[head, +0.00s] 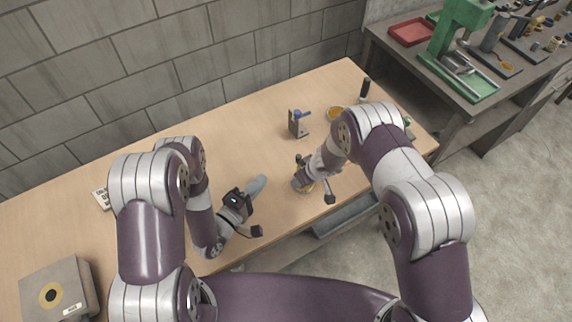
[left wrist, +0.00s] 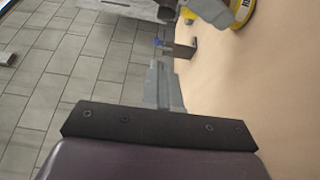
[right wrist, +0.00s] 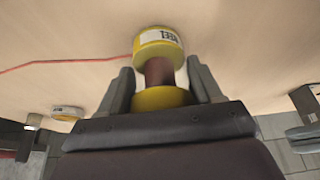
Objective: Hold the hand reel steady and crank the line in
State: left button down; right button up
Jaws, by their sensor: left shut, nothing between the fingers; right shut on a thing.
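The hand reel has yellow flanges and a brown middle. In the right wrist view the reel (right wrist: 158,45) stands between the fingers of my right gripper (right wrist: 163,85), which is shut on it around the brown part. A thin red line runs from it to the left. In the head view the reel (head: 299,160) is mostly hidden by my right gripper. My left gripper (head: 258,187) is shut and empty, left of the reel and apart from it. The left wrist view shows its closed fingers (left wrist: 161,85) and part of the reel (left wrist: 243,10) at the top. I cannot make out the crank.
A grey bracket with a blue part (head: 298,121) stands behind the reel. An amber round item (head: 335,113) and a black upright item (head: 366,87) are farther right. A grey box (head: 65,285) is at the left front. The left and middle of the wooden table are mostly clear.

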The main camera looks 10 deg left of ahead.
pick_arm(q)
jog(key=w+d, duration=0.7)
dwell(0.5)
jog(key=w+d+m+g+h, duration=0.4)
jog(key=w+m+g+h, duration=0.2)
jog(key=m+g+h, duration=0.3)
jog(key=shift+w+d+m+g, duration=0.3)
jog(key=shift+m+g, duration=0.6)
jog(key=shift+g, duration=1.4)
jog(key=shift+s+a, duration=0.1)
